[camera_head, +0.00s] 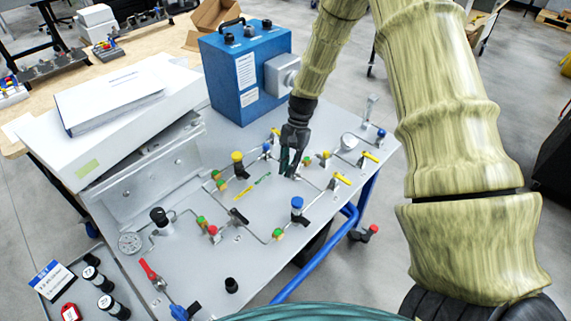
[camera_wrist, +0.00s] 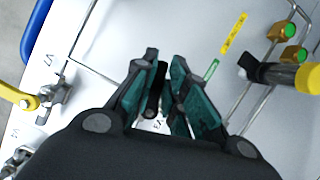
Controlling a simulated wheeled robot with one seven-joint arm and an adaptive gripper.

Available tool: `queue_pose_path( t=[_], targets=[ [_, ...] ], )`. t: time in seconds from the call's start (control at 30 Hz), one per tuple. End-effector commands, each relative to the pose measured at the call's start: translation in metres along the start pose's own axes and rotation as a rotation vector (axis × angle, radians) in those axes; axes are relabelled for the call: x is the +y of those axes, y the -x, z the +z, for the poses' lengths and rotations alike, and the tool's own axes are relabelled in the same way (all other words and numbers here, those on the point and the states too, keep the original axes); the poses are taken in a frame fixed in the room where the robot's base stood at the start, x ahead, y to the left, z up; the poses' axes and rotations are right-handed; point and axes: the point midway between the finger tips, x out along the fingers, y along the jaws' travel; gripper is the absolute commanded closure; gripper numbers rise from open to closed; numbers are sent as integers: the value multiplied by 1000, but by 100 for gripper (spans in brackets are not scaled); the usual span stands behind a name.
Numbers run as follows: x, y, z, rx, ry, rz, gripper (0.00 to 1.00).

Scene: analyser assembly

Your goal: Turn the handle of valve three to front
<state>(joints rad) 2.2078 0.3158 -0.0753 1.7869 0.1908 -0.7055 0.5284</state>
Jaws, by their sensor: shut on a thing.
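My gripper (camera_head: 288,167) reaches down to the middle of the grey valve panel (camera_head: 335,228). In the wrist view my gripper (camera_wrist: 165,72) has its two teal-padded fingers closed on a dark handle (camera_wrist: 154,90). A label reading V3 (camera_wrist: 159,124) shows on the panel just below the fingers, so this appears to be the handle of valve three. The valve body is hidden behind my gripper in both views, and the handle's exact direction is hard to tell.
A yellow-knobbed valve (camera_head: 237,160) and a blue-knobbed valve (camera_head: 297,205) stand near my gripper. Yellow-handled valves (camera_head: 341,179) lie to its right. A blue box (camera_head: 245,75) stands behind.

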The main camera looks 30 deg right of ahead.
Motion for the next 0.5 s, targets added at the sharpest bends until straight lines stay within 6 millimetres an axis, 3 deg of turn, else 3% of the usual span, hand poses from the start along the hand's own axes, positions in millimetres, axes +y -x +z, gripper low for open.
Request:
queue_pose_path(
  t=[0.5],
  targets=[
    [19,2,-4,0,453,192,100]
  ],
)
